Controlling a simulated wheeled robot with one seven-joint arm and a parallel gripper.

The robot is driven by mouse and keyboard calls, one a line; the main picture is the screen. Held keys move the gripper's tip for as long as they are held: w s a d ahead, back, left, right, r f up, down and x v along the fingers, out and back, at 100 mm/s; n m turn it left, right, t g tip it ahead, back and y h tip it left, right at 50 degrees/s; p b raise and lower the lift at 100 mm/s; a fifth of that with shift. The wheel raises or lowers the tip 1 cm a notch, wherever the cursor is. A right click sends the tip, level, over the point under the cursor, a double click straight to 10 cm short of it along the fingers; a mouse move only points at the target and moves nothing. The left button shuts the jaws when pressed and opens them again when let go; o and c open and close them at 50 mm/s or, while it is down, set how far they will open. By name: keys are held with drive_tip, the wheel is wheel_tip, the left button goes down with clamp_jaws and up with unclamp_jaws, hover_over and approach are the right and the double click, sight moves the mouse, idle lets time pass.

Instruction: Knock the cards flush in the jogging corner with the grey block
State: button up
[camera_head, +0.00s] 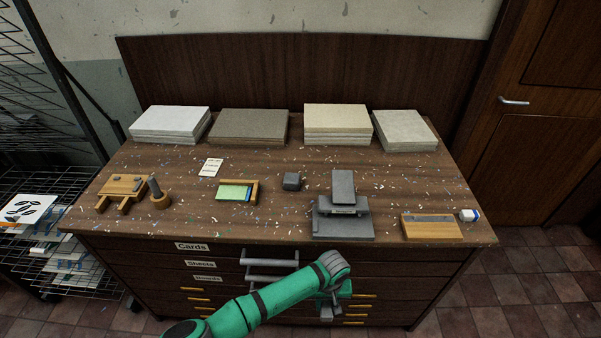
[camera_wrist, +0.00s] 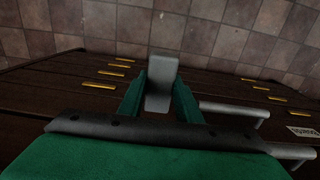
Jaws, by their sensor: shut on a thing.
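The jogging corner (camera_head: 254,190) is a wooden L-shaped frame on the bench. A stack of green cards (camera_head: 234,192) lies in it, with a pale bluish edge towards the front; I cannot tell how even the edges are. My gripper (camera_wrist: 159,90) is shut on a grey block (camera_wrist: 163,72), which sticks out past the fingertips. In the head view the gripper hangs in front of the drawers, below the bench top and well apart from the cards, partly hidden by my green arm. A small dark grey cube (camera_head: 291,181) sits on the bench right of the corner.
A grey lever press (camera_head: 343,228) stands right of the corner. Paper stacks (camera_head: 170,122) line the back. Drawer handles (camera_head: 270,263) stick out in front.

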drive_tip(key=shift+w+d+r, duration=0.1)
drive_tip(key=shift+w+r, duration=0.2)
drive_tip(key=shift+w, duration=0.4)
drive_tip(key=shift+w+a+r, duration=0.1)
drive_tip(key=shift+w+a, duration=0.1)
drive_tip(key=shift+a, duration=0.05)
drive_tip(key=s+a, duration=0.1)
drive_tip(key=a, duration=0.5)
drive_tip(key=shift+a, duration=0.15)
drive_tip(key=shift+s+f, duration=0.2)
drive_tip(key=shift+f, duration=0.05)
